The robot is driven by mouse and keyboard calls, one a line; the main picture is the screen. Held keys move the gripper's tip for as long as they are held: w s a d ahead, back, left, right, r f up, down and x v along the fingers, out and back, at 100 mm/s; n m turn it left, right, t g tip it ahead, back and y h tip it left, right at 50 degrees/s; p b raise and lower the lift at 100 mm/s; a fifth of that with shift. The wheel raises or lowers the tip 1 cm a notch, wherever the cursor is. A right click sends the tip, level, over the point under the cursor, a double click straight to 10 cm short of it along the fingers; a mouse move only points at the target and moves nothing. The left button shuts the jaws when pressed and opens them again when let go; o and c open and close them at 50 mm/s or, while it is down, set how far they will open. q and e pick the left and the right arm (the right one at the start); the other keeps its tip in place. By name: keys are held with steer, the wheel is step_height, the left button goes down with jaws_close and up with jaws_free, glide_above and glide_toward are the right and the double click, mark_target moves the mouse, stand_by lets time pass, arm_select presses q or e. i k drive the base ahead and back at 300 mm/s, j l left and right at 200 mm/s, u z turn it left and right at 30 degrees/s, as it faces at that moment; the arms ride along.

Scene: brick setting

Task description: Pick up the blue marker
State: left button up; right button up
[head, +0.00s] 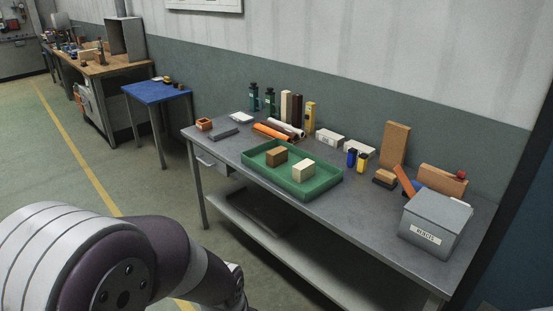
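A small upright blue object (351,158), which looks like the blue marker, stands on the grey workbench (375,205) right of the green tray. A similar yellow one (361,163) stands close on its right. Another blue piece (417,186) shows partly behind the grey lidded box; I cannot tell what it is. My arm fills the lower left of the head view, well apart from the blue object. Neither gripper is in view.
The green tray (262,166) holds a brown block (277,156) and a cream block (303,171). White boxes (330,137), a tall brown block (394,146) and the grey box (436,223) stand around. Bare benchtop lies in front of the blue object. A blue table (157,93) stands left.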

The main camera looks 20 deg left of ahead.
mark_target(351, 154)
steer(key=i+j+z, duration=0.1)
steer(key=z, duration=1)
steer(key=i+j+z, duration=0.2)
steer(key=j+z, duration=0.2)
steer(key=j, duration=0.3)
steer(key=i+j+z, duration=0.15)
steer(key=j+z, duration=0.25)
steer(key=j, duration=0.35)
steer(key=j+z, duration=0.4)
steer(key=j, duration=2.05)
steer(key=k+z, duration=0.05)
